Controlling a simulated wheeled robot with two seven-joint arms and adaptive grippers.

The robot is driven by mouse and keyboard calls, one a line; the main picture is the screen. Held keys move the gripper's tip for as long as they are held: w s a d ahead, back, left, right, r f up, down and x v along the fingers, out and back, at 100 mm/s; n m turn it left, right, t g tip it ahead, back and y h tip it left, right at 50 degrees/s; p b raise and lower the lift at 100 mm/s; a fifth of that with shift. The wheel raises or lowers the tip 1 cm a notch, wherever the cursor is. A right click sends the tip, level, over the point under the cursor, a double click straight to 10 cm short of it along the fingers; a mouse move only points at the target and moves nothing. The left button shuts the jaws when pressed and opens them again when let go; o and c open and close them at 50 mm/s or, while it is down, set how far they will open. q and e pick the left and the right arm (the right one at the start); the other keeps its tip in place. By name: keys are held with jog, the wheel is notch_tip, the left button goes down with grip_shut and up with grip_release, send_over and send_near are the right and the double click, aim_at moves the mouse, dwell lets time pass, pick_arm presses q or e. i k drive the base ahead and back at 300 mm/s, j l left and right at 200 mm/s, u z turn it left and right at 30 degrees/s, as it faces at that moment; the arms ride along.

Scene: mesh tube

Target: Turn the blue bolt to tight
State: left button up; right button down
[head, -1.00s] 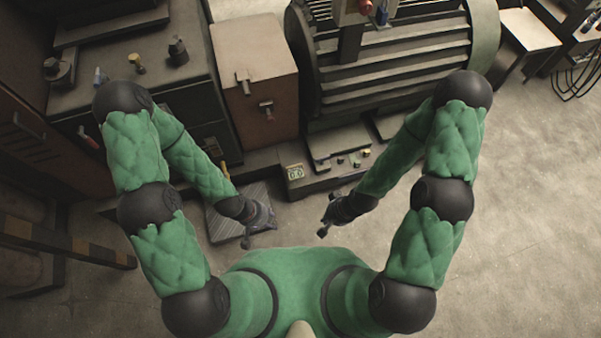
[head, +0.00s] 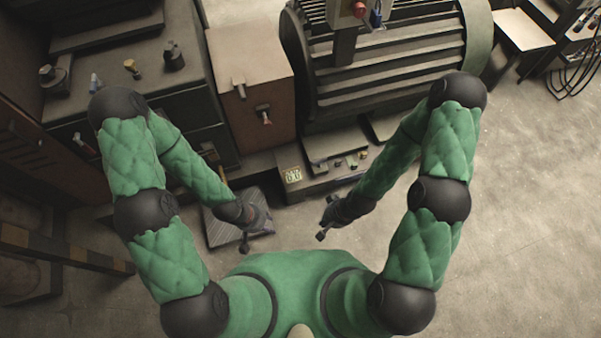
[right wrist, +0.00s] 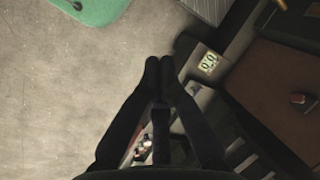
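A small blue part (head: 376,18), possibly the blue bolt, shows beside a red knob (head: 358,9) on the upright post of the large ribbed machine. I cannot make out its head or how tight it is. My left gripper (head: 256,234) is low over the floor plate, well away from that part; its fingers are too small to read. My right gripper (head: 325,219) is over the floor in front of the machine, also well away. In the right wrist view its fingertips (right wrist: 159,69) are together with nothing seen between them.
The ribbed machine (head: 400,65) stands at the back, with a brown box (head: 248,62) and dark cabinet to its left. A low base with a small display (head: 292,175) and several small knobs lies in front. A striped barrier (head: 65,250) is at left. Floor (head: 520,230) at right is clear.

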aim_at(317, 163)
jog(key=i+l+u, duration=0.1)
jog(key=u, duration=0.25)
jog(key=i+l+u, duration=0.1)
jog(key=u, duration=0.25)
jog(key=i+l+u, duration=0.1)
jog(key=u, duration=0.3)
jog(key=l, duration=0.05)
